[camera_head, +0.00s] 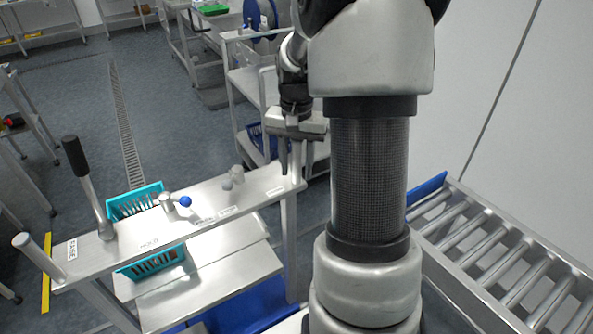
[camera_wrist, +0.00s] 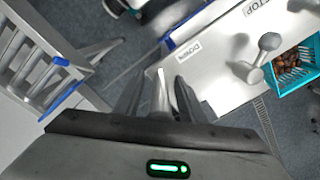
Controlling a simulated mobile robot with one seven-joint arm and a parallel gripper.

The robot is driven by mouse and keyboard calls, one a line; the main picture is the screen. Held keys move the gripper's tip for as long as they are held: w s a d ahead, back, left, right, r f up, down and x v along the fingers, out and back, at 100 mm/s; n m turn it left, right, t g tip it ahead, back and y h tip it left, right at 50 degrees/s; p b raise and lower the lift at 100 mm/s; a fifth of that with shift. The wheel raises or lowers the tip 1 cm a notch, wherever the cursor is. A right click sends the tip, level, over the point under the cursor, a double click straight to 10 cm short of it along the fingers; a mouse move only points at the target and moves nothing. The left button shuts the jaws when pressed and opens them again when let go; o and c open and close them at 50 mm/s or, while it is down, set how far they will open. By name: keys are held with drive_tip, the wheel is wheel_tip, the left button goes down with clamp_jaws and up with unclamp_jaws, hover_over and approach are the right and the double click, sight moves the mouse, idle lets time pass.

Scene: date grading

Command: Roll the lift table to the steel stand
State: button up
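My gripper (camera_head: 290,168) points down at the bar's right end. In the wrist view my gripper (camera_wrist: 158,95) has its fingers apart, one on each side of an upright steel post (camera_wrist: 161,92); gaps seem to show beside it. Several steel stands are in view; I cannot tell which is the task's stand.
A teal basket (camera_head: 135,204) is at the bar; the wrist view shows dates in a teal basket (camera_wrist: 291,66). A roller conveyor (camera_head: 480,240) is at the right by the wall. A steel trolley (camera_head: 245,90) stands beyond. Open floor with a drain (camera_head: 125,125) lies left.

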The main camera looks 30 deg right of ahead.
drive_tip(key=shift+f, duration=0.65)
clamp_jaws()
